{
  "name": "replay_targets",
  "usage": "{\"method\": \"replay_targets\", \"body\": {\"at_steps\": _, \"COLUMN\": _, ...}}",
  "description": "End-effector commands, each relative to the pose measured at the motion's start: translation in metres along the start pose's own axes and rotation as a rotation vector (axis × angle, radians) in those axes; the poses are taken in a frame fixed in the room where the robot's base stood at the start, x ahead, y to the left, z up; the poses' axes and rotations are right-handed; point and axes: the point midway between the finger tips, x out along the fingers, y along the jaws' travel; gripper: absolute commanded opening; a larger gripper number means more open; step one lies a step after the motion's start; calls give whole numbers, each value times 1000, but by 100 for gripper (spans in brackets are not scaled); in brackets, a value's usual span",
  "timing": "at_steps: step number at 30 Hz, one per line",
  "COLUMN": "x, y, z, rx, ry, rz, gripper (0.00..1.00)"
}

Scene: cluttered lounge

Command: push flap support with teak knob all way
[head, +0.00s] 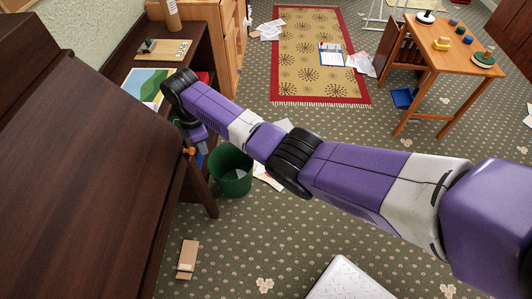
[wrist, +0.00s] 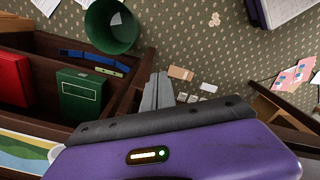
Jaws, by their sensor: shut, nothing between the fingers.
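The teak knob (head: 188,151) is a small orange-brown spot at the edge of the dark wooden desk (head: 90,190) in the head view. The flap support behind it is mostly hidden, so how far it sticks out cannot be told. My gripper (head: 201,150) is down beside the knob, partly covered by my wrist; whether it touches the knob is unclear. In the wrist view my gripper (wrist: 157,92) shows two grey fingers together, shut and empty. I cannot make out the knob in the wrist view.
A green bin (head: 231,170) stands on the carpet just right of the desk. A green box (wrist: 80,95) and a red object (wrist: 14,80) sit in dark wooden compartments. A small cardboard piece (head: 187,258) lies on the floor. A small table (head: 448,55) stands at the back right.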

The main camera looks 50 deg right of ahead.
Motion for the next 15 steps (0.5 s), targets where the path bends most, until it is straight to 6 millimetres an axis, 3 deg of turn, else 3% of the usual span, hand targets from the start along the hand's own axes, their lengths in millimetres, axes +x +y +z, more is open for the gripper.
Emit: {"method": "replay_targets", "body": {"at_steps": 15, "x": -42, "y": 0, "z": 0, "rx": 0, "ry": 0, "rz": 0, "gripper": 0}}
